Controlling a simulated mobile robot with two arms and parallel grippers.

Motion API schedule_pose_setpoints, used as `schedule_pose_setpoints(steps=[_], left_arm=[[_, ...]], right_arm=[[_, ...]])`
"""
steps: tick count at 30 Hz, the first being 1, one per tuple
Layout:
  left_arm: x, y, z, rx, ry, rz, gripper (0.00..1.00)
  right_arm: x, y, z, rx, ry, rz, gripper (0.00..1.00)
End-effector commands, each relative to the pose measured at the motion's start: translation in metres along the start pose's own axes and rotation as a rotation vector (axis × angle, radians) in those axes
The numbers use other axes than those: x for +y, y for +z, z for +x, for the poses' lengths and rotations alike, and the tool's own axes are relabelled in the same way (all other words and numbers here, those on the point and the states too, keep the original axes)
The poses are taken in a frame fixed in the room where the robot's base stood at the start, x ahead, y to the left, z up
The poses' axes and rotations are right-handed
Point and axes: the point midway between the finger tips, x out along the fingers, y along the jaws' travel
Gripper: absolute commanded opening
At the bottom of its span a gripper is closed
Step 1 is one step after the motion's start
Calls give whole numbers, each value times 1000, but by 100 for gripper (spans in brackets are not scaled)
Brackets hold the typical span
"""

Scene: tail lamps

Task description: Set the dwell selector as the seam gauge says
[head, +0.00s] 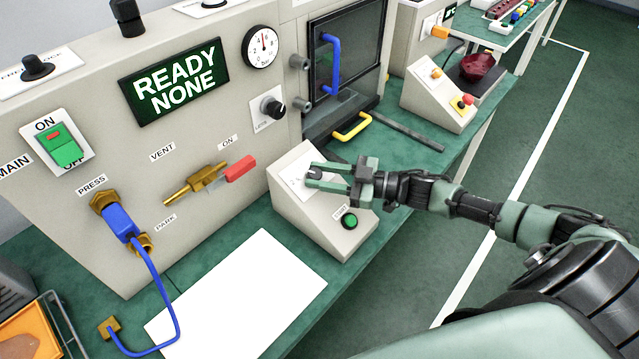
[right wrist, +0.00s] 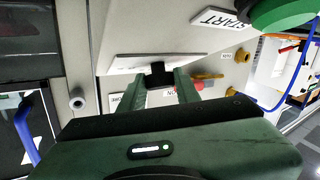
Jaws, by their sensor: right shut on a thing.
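A small dark knob (right wrist: 158,75) stands on a white plate (head: 291,177) on the sloped face of a grey control box (head: 316,238); I take it for the dwell selector. My right gripper (head: 312,178) is shut on this knob, one finger on each side. In the right wrist view the fingers (right wrist: 160,85) flank it. The fingers cover much of the plate, and its marks and the knob's pointer are not readable. A round white gauge (head: 262,47) with a needle pointing roughly up is on the panel; I cannot tell whether it is the seam gauge. My left gripper is not in view.
A green button (head: 349,221) is on the same box, close below my gripper. The panel has a READY NONE display (head: 174,82), a red-handled valve (head: 240,168), another black knob (head: 273,108) and a blue hose (head: 165,280). A white sheet (head: 240,297) lies on the green bench.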

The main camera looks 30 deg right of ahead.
Motion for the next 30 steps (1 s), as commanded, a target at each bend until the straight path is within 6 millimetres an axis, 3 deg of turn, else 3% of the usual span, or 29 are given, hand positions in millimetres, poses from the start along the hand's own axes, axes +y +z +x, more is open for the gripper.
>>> schedule_pose_setpoints(steps=[3, 12, 30], left_arm=[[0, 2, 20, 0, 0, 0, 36], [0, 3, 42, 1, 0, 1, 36], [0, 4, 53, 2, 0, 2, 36]], right_arm=[[4, 4, 1, 0, -93, -57, 0], [5, 1, 2, 2, -285, -149, 0], [6, -2, 2, 3, -409, -207, 0]])
